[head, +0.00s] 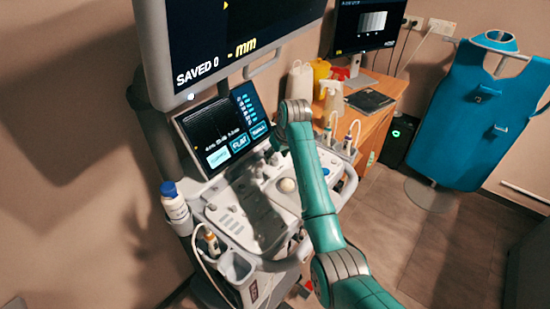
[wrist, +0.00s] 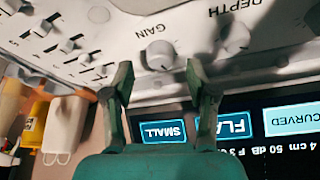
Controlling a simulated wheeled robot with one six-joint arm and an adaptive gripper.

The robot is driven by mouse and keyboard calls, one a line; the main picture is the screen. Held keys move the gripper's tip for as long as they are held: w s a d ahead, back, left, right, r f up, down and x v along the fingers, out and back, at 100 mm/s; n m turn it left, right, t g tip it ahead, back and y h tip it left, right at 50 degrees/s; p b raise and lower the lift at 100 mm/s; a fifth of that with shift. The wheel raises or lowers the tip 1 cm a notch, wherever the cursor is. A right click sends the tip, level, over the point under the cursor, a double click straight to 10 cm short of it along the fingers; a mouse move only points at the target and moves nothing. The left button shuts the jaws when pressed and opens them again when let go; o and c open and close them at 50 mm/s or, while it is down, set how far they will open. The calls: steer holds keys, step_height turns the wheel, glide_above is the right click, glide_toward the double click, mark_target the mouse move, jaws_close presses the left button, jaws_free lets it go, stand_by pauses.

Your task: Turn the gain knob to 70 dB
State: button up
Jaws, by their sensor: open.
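The gain knob (wrist: 160,55) is a round pale knob on the grey console panel, beside the upside-down "GAIN" label in the wrist view. My gripper (wrist: 159,66) is open, with one finger on each side of the knob in the picture. I cannot tell whether either finger touches it. The touch screen (wrist: 250,150) shows upside-down text that includes "50 dB". In the head view the touch screen (head: 222,133) sits above the console (head: 235,215). My arm hides the gain knob and my fingers there.
The depth knob (wrist: 235,38) is close beside the right finger in the wrist view. Several sliders (wrist: 65,45) are at the left. In the head view, a large monitor (head: 240,45) overhangs the console, and a wooden cabinet (head: 375,130) with bottles stands behind it.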

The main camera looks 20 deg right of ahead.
steer(key=shift+x, duration=1.05)
jaws_close()
steer(key=shift+m, duration=0.3)
steer(key=m+h, duration=0.2)
steer(key=m, duration=0.3)
steer(key=shift+a, duration=0.2)
steer(key=m+h, duration=0.1)
steer(key=m, duration=0.2)
steer(key=m+h, duration=0.1)
steer(key=m, duration=0.2)
steer(key=shift+g, duration=0.4)
